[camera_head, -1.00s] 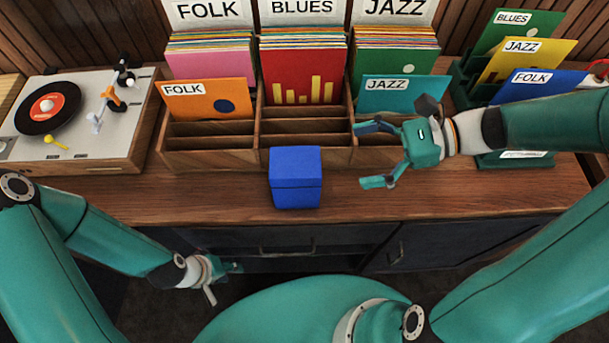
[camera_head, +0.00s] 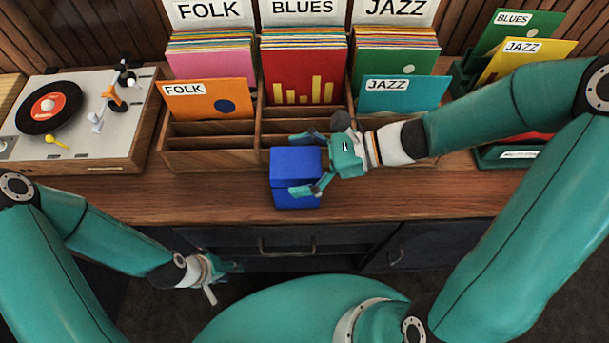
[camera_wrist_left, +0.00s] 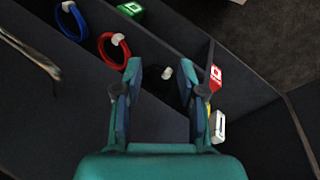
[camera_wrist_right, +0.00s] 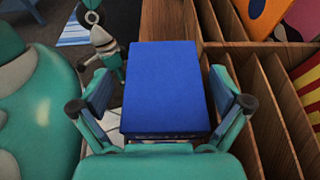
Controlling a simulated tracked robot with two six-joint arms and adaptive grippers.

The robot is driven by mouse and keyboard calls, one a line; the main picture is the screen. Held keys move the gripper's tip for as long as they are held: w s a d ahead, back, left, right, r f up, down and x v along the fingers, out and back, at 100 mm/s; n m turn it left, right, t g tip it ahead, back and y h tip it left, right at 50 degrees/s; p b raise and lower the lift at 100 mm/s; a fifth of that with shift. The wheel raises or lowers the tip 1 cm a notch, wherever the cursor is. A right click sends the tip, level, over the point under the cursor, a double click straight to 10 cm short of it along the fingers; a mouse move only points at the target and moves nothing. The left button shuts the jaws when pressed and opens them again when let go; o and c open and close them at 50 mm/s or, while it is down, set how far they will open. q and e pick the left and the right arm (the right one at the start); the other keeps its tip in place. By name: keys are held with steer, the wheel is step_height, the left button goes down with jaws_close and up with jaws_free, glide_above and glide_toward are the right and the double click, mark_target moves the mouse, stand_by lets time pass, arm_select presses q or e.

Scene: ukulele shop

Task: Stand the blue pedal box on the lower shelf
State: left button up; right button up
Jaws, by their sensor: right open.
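The blue pedal box (camera_head: 293,182) sits on the wooden counter in front of the record crate. My right gripper (camera_head: 303,165) is open at the box's right side, its fingers partly over the box. In the right wrist view the blue box (camera_wrist_right: 165,88) lies between the two spread fingers, with narrow gaps showing beside it. My left gripper (camera_head: 224,278) is low in front of the cabinet.
Blue and red coiled cables (camera_wrist_left: 113,50) and small green, red and white boxes (camera_wrist_left: 219,127) lie in the dark shelf area. The record crate (camera_head: 205,158) stands behind the blue box. A turntable (camera_head: 80,120) is at left. The counter front is clear left of the box.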

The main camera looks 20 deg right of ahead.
steer(key=c, duration=1.8)
steer(key=shift+r, duration=0.15)
